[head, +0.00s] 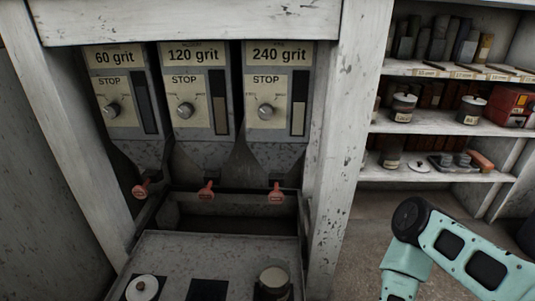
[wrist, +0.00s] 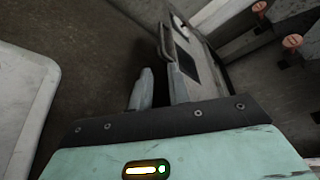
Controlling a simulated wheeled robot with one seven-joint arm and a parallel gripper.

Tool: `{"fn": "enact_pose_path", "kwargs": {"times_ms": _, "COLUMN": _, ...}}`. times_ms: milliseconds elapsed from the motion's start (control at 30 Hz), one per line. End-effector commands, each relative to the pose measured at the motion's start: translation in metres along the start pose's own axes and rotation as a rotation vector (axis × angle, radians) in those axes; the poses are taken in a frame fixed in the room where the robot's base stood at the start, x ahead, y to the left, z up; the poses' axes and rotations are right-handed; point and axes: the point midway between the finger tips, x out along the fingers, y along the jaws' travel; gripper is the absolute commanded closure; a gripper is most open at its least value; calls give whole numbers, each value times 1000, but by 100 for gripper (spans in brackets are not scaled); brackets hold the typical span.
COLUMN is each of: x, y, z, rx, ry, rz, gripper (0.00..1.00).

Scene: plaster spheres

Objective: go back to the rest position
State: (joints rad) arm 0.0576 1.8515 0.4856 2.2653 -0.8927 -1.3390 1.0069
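My gripper (wrist: 159,72) shows in the wrist view with its two grey fingers apart and nothing between them. It hangs beside the edge of the grey bench top (wrist: 205,75), over dark floor. In the head view, my teal arm (head: 450,245) is at the lower right, to the right of the white post, and the gripper itself is out of that view.
Three grit dispensers (head: 192,90) with red-handled levers (head: 206,190) stand above the bench (head: 215,245). A lidded jar (head: 273,280) and a white round lid (head: 142,288) are on its front. A white post (head: 345,140) separates them from shelves (head: 440,122) of jars and books.

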Motion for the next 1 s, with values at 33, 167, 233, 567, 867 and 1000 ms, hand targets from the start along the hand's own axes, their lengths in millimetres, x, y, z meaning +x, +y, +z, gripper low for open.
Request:
{"fn": "enact_pose_path", "kwargs": {"times_ms": 33, "x": 1, "y": -5, "z": -2, "rx": -39, "ry": -9, "rz": 22, "gripper": 82}}
{"fn": "enact_pose_path", "kwargs": {"times_ms": 167, "x": 2, "y": -16, "z": -10, "rx": -198, "ry": -45, "rz": 144, "gripper": 82}}
{"fn": "enact_pose_path", "kwargs": {"times_ms": 233, "x": 2, "y": -25, "z": -16, "rx": -311, "ry": -67, "rz": 231, "gripper": 82}}
{"fn": "enact_pose_path", "kwargs": {"times_ms": 567, "x": -23, "y": -85, "z": -38, "rx": -775, "ry": -137, "rz": 635, "gripper": 82}}
{"fn": "enact_pose_path", "kwargs": {"times_ms": 867, "x": -70, "y": -162, "z": -29, "rx": -1070, "ry": -168, "rz": 957, "gripper": 82}}
{"fn": "enact_pose_path", "kwargs": {"times_ms": 1000, "x": -98, "y": -199, "z": -10, "rx": -1161, "ry": -181, "rz": 1086, "gripper": 82}}
